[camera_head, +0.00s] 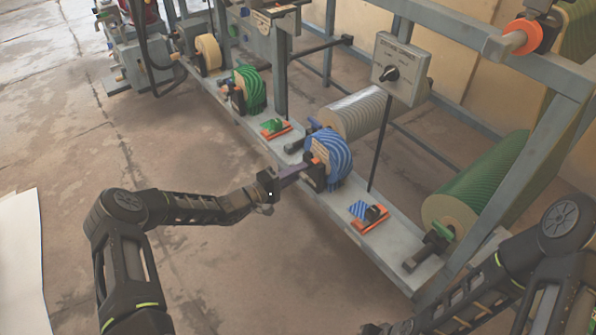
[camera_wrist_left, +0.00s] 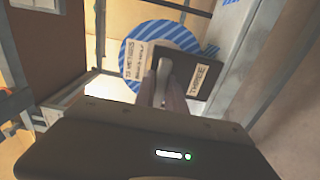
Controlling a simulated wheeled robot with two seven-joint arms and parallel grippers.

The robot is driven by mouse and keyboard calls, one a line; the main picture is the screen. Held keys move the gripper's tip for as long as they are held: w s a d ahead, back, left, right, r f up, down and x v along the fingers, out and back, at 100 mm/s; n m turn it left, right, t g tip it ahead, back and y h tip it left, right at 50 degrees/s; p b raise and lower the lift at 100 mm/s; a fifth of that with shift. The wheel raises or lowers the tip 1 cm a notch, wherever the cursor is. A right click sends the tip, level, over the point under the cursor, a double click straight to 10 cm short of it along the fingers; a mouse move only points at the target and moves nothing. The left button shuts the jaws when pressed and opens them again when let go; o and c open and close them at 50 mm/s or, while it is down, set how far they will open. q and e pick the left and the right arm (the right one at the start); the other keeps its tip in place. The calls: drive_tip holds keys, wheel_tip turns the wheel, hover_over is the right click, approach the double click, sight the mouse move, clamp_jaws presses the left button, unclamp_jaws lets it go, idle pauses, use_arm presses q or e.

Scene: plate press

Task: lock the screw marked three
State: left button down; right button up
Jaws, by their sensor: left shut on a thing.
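The blue striped roll (camera_head: 333,158) stands on the grey beam of the press, with a black block (camera_head: 312,172) at its near side. The block also shows in the left wrist view (camera_wrist_left: 208,86), with a pale label that seems to read THREE. My left gripper (camera_head: 296,174) reaches the block from the left. In the left wrist view its fingers (camera_wrist_left: 165,92) are shut on a grey screw handle (camera_wrist_left: 176,62) beside the label; the fingers hide part of it. My right arm enters at the lower right; its fingertips are out of view.
A green roll (camera_head: 250,89) and a cream roll (camera_head: 208,52) stand farther along the grey beam (camera_head: 345,203). Orange-based plates (camera_head: 369,217) lie on it. A large green cylinder (camera_head: 480,186) and a control box with a black knob (camera_head: 401,68) are to the right.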

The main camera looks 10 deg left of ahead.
use_arm(q)
drive_tip(key=c, duration=1.4)
unclamp_jaws()
drive_tip(key=p+v, duration=0.1)
drive_tip(key=v, duration=0.6)
drive_tip(key=shift+s+a+p, duration=0.25)
drive_tip(key=shift+s+p, duration=0.05)
drive_tip(key=shift+p, duration=0.1)
